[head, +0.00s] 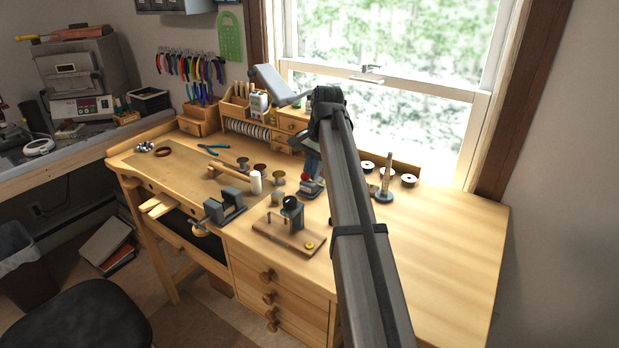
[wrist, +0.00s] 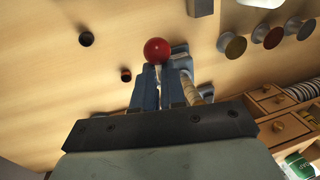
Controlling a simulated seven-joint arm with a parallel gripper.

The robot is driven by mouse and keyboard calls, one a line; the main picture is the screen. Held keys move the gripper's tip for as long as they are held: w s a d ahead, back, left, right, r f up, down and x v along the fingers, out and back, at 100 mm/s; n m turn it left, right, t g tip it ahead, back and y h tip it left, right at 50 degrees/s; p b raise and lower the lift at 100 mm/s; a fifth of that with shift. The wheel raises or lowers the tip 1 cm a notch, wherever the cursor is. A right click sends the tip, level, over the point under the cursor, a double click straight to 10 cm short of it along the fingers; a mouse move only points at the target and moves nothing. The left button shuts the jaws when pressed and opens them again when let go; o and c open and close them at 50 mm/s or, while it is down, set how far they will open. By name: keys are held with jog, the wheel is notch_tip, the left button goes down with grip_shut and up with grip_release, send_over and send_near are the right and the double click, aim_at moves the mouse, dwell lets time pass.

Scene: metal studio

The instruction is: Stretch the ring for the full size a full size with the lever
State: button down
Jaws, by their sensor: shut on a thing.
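My gripper (head: 311,158) reaches down over a small grey tool (head: 312,190), likely the ring stretcher, near the back middle of the bench. In the wrist view, my two blue-grey fingers (wrist: 165,75) are close together, shut on the lever just below its round red knob (wrist: 157,49). The knob sits at the fingertips. A grey part of the tool (wrist: 180,50) shows behind the knob, and a tan tapered piece (wrist: 191,88) is right of the fingers. The fingers hide most of the lever. I cannot make out the ring for certain.
A wooden board with a black-knobbed tool (head: 290,225) stands in front. A grey vise (head: 225,206) is front left. An upright rod on a round base (head: 385,180) and white spools (head: 409,181) stand right. Drawers (head: 291,126) line the back. The bench's right side is clear.

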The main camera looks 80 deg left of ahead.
jog(key=shift+w+a+r, duration=0.25)
jog(key=shift+w+a, duration=0.05)
jog(key=shift+a, duration=0.35)
jog(key=shift+f, duration=0.15)
dwell(0.7)
jog(key=c, duration=1.5)
grip_release()
jog(key=shift+a+f, duration=0.1)
jog(key=shift+f, duration=0.05)
jog(key=shift+c, duration=0.2)
jog(key=o, duration=0.6)
jog(key=shift+d, duration=0.2)
jog(key=shift+c, duration=0.2)
jog(key=shift+r, duration=0.2)
notch_tip(320, 180, up, 14)
jog(key=w+d, duration=0.2)
jog(key=shift+f, duration=0.25)
